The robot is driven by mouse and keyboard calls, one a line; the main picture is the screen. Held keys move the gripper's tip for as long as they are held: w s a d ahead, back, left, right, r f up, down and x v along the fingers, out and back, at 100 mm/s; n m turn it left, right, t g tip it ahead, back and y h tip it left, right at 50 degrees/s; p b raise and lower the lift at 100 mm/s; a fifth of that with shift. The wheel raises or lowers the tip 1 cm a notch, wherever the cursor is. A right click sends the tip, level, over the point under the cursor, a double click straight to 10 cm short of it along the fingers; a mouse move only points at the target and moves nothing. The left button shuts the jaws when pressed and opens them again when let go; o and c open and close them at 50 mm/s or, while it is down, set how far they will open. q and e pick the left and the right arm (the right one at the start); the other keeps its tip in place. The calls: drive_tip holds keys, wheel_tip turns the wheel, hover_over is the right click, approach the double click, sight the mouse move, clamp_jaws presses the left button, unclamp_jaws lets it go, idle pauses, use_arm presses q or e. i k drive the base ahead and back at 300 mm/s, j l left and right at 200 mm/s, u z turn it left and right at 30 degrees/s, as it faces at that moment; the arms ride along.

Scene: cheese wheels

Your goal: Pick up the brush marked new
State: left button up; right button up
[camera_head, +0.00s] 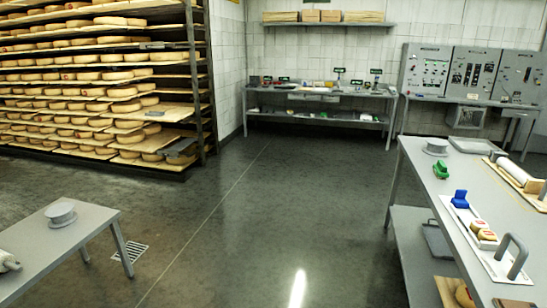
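I cannot make out a brush marked new. On the right-hand table (480,210), a small green object (441,170) stands near the left edge. A blue object (460,198) stands at the far end of a white tray (470,222), with small yellowish blocks (482,231) beside it. I cannot tell whether the green or blue thing is a brush. The back bench (320,93) holds several small items and small dark signs with green marks (338,71), too small to read. Neither of my grippers can be made out in this view.
A tall rack of cheese wheels (85,75) fills the back left. A low table (75,232) with a grey round piece (60,213) stands front left. Control panels (470,73) stand back right.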

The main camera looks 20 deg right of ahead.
sight(440, 170)
drive_tip(key=i+l+z, duration=0.2)
drive_tip(key=i+z, duration=0.3)
drive_tip(key=i, duration=0.15)
drive_tip(key=i+j+z, duration=0.1)
drive_tip(key=i+z, duration=0.35)
drive_tip(key=i, duration=0.15)
